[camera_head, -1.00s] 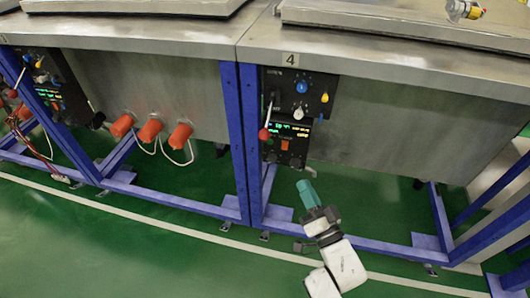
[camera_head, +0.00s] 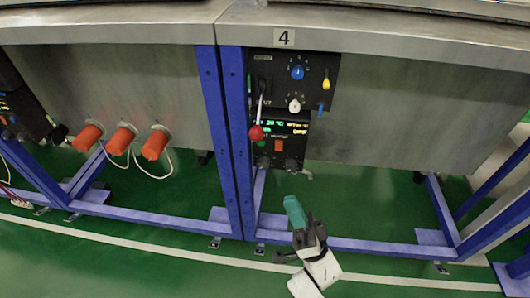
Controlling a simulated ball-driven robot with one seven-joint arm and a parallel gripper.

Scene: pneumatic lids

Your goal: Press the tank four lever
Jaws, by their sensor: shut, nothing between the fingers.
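The tank four lever (camera_head: 260,114) is a thin metal rod with a red ball knob (camera_head: 256,133) at its lower end. It hangs down on the black control panel (camera_head: 318,72) under the number 4 label (camera_head: 284,38). My gripper (camera_head: 294,207) has teal fingers pointing up. It is below and slightly right of the knob, apart from it and from the panel. The fingers look shut and empty.
Blue posts (camera_head: 235,140) stand left of the panel. Orange plugs (camera_head: 155,144) stick out further left. Green floor is open in front.

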